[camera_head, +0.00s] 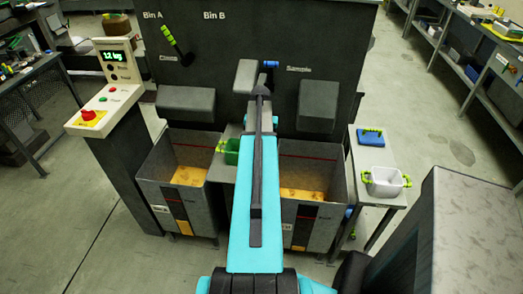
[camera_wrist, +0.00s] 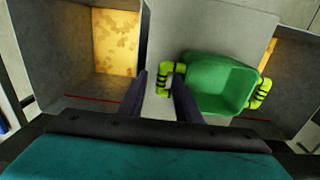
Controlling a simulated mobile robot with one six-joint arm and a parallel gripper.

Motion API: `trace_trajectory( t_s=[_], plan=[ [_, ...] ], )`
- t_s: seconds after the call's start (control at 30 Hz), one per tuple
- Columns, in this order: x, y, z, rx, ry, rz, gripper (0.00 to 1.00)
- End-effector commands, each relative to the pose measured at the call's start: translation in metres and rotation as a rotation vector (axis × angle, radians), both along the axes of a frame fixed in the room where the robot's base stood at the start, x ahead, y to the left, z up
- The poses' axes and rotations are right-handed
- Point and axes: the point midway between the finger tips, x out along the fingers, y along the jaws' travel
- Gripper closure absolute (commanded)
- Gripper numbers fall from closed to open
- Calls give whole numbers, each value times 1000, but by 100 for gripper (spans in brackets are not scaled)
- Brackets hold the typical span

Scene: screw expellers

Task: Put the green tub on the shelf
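The green tub (camera_head: 232,152) sits on a grey shelf (camera_head: 220,170) between two bins in the head view, partly hidden behind my arm. In the wrist view the tub (camera_wrist: 217,83) is right of my gripper (camera_wrist: 161,72), with bright green handles at its left and right ends. The two dark fingers are apart. The left handle (camera_wrist: 164,82) shows between them, close to the right finger, which overlaps part of it. I cannot tell whether they touch. The pale grey shelf surface (camera_wrist: 215,18) shows beyond the tub.
Two open grey bins with yellowish contents, the left bin (camera_head: 160,190) and the right bin (camera_head: 330,210), flank the shelf. A white tub (camera_head: 384,182) and a blue item (camera_head: 370,137) are on a side table. A control post (camera_head: 110,100) stands at left.

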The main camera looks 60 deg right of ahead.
Motion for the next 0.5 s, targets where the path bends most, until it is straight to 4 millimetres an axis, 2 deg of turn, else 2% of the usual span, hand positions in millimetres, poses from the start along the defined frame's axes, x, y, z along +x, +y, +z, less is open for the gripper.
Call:
trace_trajectory(
  t_s=[0.5],
  plan=[
    [1,0,58,-1,0,0,70]
  ],
)
